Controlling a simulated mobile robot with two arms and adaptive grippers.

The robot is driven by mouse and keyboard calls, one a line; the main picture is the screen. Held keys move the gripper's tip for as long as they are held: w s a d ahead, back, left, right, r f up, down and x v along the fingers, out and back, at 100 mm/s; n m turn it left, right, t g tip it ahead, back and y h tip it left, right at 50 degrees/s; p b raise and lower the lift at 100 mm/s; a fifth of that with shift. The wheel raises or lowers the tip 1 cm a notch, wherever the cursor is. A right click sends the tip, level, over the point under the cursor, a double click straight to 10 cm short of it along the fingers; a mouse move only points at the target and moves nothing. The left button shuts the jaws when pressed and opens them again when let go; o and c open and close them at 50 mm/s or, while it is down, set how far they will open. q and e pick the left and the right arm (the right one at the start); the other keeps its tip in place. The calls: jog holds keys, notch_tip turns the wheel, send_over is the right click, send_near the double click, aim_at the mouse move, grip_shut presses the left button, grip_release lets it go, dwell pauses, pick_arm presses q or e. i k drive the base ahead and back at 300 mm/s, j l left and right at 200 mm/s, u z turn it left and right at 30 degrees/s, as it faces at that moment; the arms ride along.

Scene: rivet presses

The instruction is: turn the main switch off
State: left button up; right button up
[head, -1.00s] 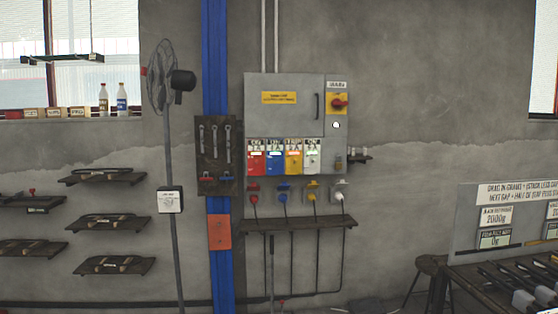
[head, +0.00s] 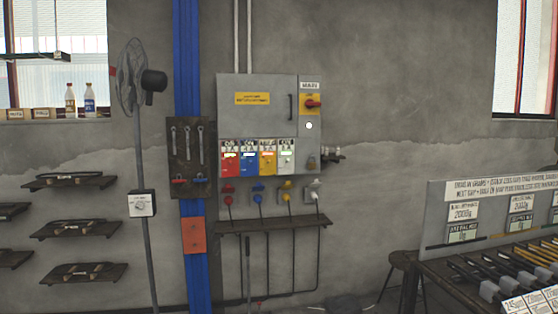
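The main switch (head: 312,104) is a red rotary handle on a yellow plate, at the upper right of a grey electrical cabinet (head: 265,88) on the wall. A label reading MAIN (head: 310,85) is above it. The red handle appears to lie roughly horizontal. Neither of my grippers is in view.
Red, blue, yellow and white panels (head: 258,158) line the cabinet's lower part, with plugs and a shelf (head: 272,224) below. A pedestal fan (head: 140,90) and blue column (head: 188,60) stand left. A workbench (head: 470,262) and stool (head: 403,258) are at right.

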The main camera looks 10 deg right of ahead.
aim_at(309, 103)
jog(key=i+l, duration=0.1)
jog(key=i, duration=1.65)
jog(key=l+z, duration=0.05)
jog(key=l, duration=0.05)
